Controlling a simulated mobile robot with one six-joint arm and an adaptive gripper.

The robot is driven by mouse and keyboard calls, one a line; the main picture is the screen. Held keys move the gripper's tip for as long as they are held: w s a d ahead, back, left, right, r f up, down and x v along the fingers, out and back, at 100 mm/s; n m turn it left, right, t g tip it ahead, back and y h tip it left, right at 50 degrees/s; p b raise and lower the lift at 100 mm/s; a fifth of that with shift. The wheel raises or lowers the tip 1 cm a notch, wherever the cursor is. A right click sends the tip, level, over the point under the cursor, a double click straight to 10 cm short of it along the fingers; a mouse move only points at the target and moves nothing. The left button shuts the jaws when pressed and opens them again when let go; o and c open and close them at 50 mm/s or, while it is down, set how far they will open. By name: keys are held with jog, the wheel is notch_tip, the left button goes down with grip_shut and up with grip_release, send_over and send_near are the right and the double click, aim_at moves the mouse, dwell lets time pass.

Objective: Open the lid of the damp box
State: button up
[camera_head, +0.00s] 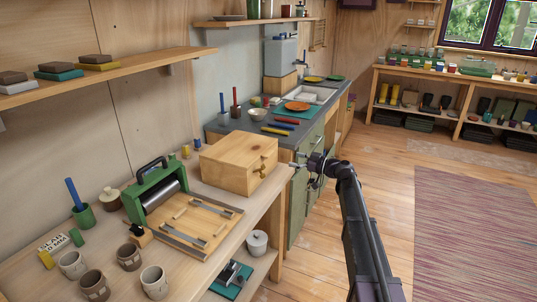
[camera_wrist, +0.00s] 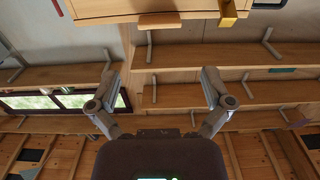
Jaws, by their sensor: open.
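The damp box is most likely the pale wooden box (camera_head: 228,172) at the right end of the workbench in the head view, with its lid down.
A green slab roller (camera_head: 152,192) with a wooden board stands left of the box. Several cups (camera_head: 93,284) are at the bench front. A wall shelf (camera_head: 100,75) hangs above. A counter with a sink (camera_head: 312,95) is behind. Open floor lies to the right.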

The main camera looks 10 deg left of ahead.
aim_at(268, 153)
jog(key=x, duration=1.1)
jog(key=shift+a, duration=0.25)
jog(key=c, duration=1.1)
